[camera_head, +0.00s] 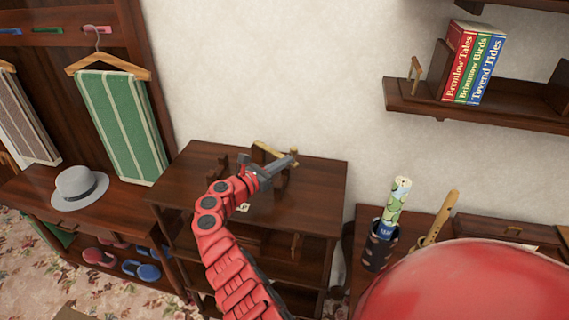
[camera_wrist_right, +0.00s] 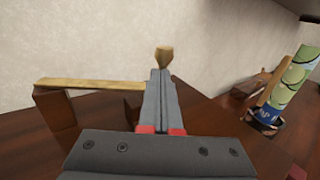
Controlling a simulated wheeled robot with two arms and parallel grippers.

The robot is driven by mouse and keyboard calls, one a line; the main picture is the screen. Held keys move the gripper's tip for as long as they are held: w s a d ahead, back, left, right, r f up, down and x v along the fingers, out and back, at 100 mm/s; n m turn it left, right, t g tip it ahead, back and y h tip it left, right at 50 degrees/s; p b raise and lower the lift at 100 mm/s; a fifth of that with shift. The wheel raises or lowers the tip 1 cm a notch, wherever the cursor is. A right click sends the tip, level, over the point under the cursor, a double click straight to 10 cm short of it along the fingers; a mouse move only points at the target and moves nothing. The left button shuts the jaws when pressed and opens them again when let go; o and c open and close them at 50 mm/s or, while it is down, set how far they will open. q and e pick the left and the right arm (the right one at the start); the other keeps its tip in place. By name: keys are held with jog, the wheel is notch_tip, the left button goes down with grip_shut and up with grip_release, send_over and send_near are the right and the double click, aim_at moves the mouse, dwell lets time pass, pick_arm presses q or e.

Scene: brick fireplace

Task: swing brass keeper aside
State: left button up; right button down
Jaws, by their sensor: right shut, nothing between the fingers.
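A brass-coloured bar (camera_head: 268,151), which looks like the keeper, lies behind my right gripper on top of a dark wooden cabinet (camera_head: 325,172). In the right wrist view the bar (camera_wrist_right: 88,84) runs level from a dark wooden post (camera_wrist_right: 54,110) toward the gripper's left side. A small brass knob (camera_wrist_right: 164,55) shows just beyond the fingertips. My right gripper (camera_head: 292,158) is shut and empty, pointing right and back over the cabinet top; it also shows in the right wrist view (camera_wrist_right: 160,78). Whether it touches the bar or knob is unclear. My left gripper is out of view.
A dark cup (camera_head: 379,248) with a rolled map (camera_head: 397,204) stands on furniture to the right. A wall shelf (camera_head: 480,112) with several books is at upper right. A coat rack with a green towel (camera_head: 122,125) and a grey hat (camera_head: 80,188) is at left.

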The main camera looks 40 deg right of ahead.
jog(key=w+d+n+t+y+p, duration=0.1)
jog(key=w+d+n+t+p, duration=0.1)
jog(key=d, duration=0.6)
jog(key=n+t+p, duration=0.1)
jog(key=t+p, duration=0.1)
jog(key=shift+t, duration=0.4)
jog(key=shift+d+r, duration=0.1)
jog(key=shift+r, duration=0.05)
dwell(0.4)
